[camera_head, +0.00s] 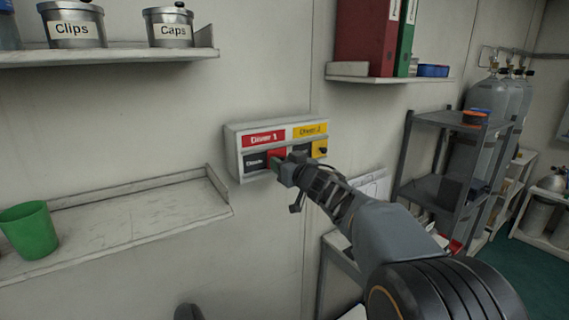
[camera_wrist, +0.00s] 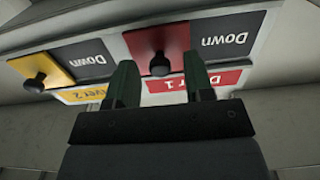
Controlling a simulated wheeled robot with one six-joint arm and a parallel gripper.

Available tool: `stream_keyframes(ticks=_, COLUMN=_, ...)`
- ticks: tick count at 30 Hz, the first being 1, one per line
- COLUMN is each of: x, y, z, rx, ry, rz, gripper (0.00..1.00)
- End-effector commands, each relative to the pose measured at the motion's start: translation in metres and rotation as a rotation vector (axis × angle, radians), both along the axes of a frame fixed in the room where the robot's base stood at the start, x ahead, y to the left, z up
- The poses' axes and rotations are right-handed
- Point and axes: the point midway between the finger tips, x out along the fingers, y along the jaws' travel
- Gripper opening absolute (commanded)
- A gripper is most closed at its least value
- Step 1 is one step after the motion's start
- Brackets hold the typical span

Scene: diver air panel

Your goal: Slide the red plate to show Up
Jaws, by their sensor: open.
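The red plate (camera_head: 277,154) sits in the lower row of a white wall panel, under the red Diver 1 label (camera_head: 264,140). The word Down (camera_head: 255,161) shows to its left. In the wrist view, which is upside down, the red plate (camera_wrist: 157,40) carries a black knob (camera_wrist: 160,64). My gripper (camera_head: 284,169) is at the panel in front of the red plate. In the wrist view my gripper (camera_wrist: 163,74) is open, one finger on each side of the knob, with gaps visible. Whether the fingers touch the plate I cannot tell.
Beside it on the panel (camera_head: 234,150) is a yellow plate (camera_head: 320,148) with its own black knob, under the yellow Diver 2 label (camera_head: 310,131). A wall shelf (camera_head: 140,215) with a green cup (camera_head: 28,230) is at lower left. A grey rack (camera_head: 440,190) stands right.

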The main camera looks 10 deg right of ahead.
Motion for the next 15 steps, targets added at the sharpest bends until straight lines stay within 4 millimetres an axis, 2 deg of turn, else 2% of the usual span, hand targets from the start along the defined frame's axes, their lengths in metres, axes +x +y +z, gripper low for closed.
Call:
stream_keyframes(ticks=2, x=-0.0001, y=0.0000, z=0.0000, rx=0.000, ry=0.000, rz=0.000, gripper=0.48)
stream_keyframes(ticks=15, x=-0.0004, y=-0.0001, z=0.0000, rx=0.000, ry=0.000, rz=0.000, gripper=0.07)
